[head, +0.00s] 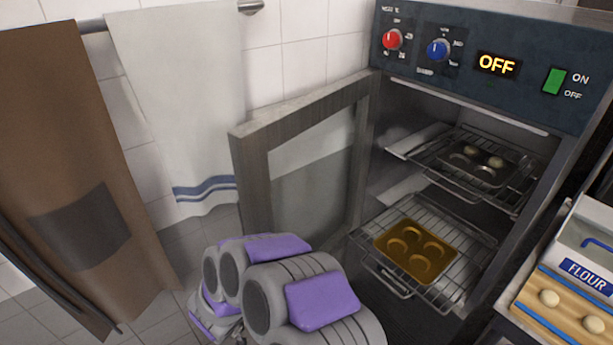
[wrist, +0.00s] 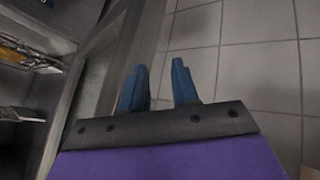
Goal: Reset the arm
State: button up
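My gripper (wrist: 160,80) shows in the wrist view as two blue fingers with a gap between them and nothing in the gap. It points toward the grey floor tiles, close to the edge of the oven door. In the head view my grey and purple arm is low in the middle, in front of the open oven door (head: 250,180). The gripper fingers are not visible there. The arm hides the lower part of the door.
The oven's display (head: 497,65) reads OFF. A golden muffin tin (head: 412,262) sits on the lower rack, and a darker tin (head: 470,172) sits on the upper rack. A flour container (head: 588,258) stands at the right. A towel (head: 180,100) and a brown apron (head: 75,130) hang at the left.

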jog(key=a+r+g+y, duration=0.1)
jog(key=a+r+y, duration=0.15)
jog(key=r, duration=0.35)
jog(key=a+r+y, duration=0.2)
jog(key=r+y, duration=0.1)
jog(key=r, duration=0.4)
jog(key=s+d+r+g+y, duration=0.25)
jog(key=s+d+r, duration=0.35)
jog(key=r, duration=0.3)
jog(key=s+d+r+m+g+h, duration=0.1)
jog(key=s+d+m+g+h, duration=0.1)
jog(key=s+d, duration=1.1)
jog(key=s+d+r+m+g+h, duration=0.2)
jog(key=s+d+g+h, duration=0.2)
jog(key=s+d, duration=0.9)
jog(key=d, duration=0.2)
jog(key=shift+d+r+h, duration=0.2)
jog(key=shift+d+h, duration=0.1)
jog(key=shift+h, duration=0.1)
jog(key=shift+a, duration=0.1)
